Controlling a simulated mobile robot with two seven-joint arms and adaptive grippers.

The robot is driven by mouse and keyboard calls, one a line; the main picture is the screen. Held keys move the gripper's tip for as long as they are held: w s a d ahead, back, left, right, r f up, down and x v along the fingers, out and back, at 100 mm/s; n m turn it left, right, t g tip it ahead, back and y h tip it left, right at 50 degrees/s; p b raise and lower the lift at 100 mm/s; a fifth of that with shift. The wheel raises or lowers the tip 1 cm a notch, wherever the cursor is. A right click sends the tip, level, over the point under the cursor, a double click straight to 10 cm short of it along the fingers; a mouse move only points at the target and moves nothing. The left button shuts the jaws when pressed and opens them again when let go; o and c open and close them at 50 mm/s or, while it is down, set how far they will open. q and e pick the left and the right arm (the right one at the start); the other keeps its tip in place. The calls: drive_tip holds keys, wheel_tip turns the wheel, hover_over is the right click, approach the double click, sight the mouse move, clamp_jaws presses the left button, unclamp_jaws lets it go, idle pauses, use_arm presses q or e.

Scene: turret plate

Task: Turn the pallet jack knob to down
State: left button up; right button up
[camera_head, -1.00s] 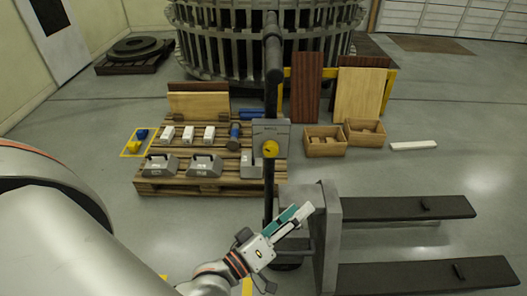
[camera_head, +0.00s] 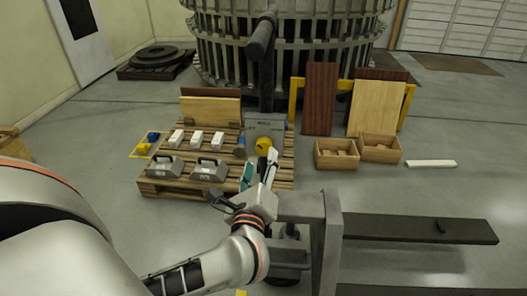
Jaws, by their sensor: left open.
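The pallet jack (camera_head: 325,240) stands right of centre, its upright dark handle (camera_head: 262,60) rising to the top of the view. A grey panel (camera_head: 264,124) sits on the handle, with lettering too small to read. The round yellow knob (camera_head: 263,145) is on the panel's lower part; its exact setting cannot be made out. My left gripper (camera_head: 259,170) is just below the knob, fingers pointing up, open with nothing between them. Its fingertips are close to the knob; I cannot tell whether they touch. My right gripper is out of view.
Behind the handle, a wooden pallet (camera_head: 165,187) carries grey weights (camera_head: 209,170), white blocks and boards. Wooden boxes (camera_head: 336,154) stand to the right. The dark forks (camera_head: 420,228) stretch right. A large slatted round structure (camera_head: 330,40) stands behind.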

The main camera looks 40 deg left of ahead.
sight(263, 149)
use_arm(q)
drive_tip(key=x, duration=0.5)
drive_tip(key=shift+w+a, duration=0.15)
drive_tip(key=shift+w, duration=0.15)
drive_tip(key=c, duration=1.1)
